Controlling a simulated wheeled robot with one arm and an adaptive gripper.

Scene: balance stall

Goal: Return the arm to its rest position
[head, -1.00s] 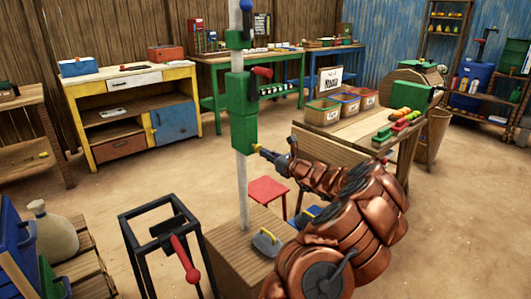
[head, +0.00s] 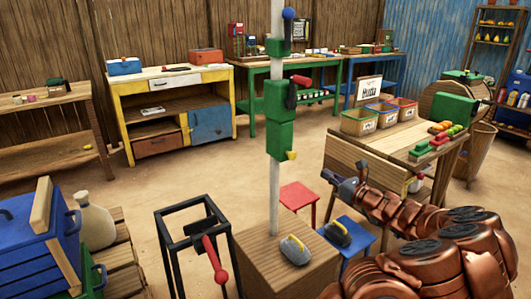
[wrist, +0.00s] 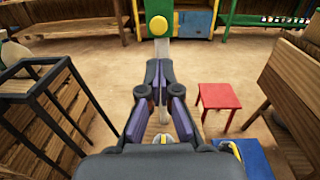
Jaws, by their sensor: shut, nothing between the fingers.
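My gripper (head: 333,180) is at the end of my copper-coloured arm, right of the upright metal pole (head: 275,190) and apart from it. In the wrist view my gripper (wrist: 159,75) has its fingers together with nothing held. The pole carries a green block (head: 280,120) with a red lever (head: 297,92) and a yellow knob (head: 291,155). The knob also shows in the wrist view (wrist: 158,25), ahead of the fingertips with a gap between.
The pole rises from a wooden box (head: 265,250) bearing a yellow-handled grey weight (head: 295,250). A black frame (head: 190,235) stands left. A red stool (head: 298,196) and blue stool (head: 352,236) stand near my arm.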

